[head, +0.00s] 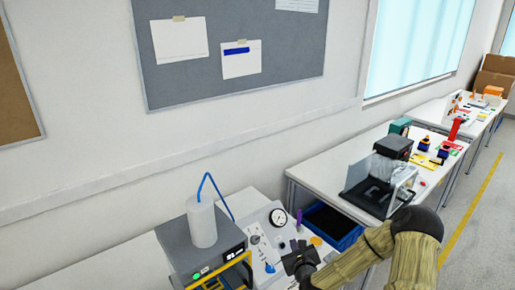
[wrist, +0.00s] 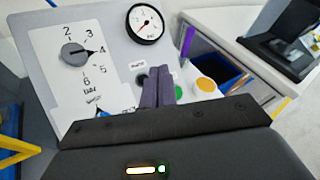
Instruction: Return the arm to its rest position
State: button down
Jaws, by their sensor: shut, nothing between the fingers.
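My gripper (head: 298,258) is in front of the sloped grey control panel in the head view, at the lower middle. In the wrist view its two dark fingers (wrist: 158,88) are together, with nothing between them. They cover part of the panel near the buttons; I cannot tell whether they touch it. The rotary switch (wrist: 73,53) is left of the fingers and apart from them. Its pointer is toward the 4 on a white dial plate. My arm reaches in from the lower right of the head view.
A grey device with a white bottle (head: 202,225) stands left. More tables line the wall to the right.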

jog(key=s+r+n+g, duration=0.4)
jog(key=s+n, duration=0.5)
jog(key=n, duration=0.1)
jog(key=s+r+n+g, duration=0.4)
jog(key=s+n, duration=0.5)
jog(key=n, duration=0.2)
jog(key=s+r+n+g+h, duration=0.1)
jog(key=s+r+n+g, duration=0.3)
jog(key=s+n, duration=0.5)
jog(key=shift+s+r+n, duration=0.2)
jog(key=shift+r+n, duration=0.2)
jog(key=shift+n, duration=0.3)
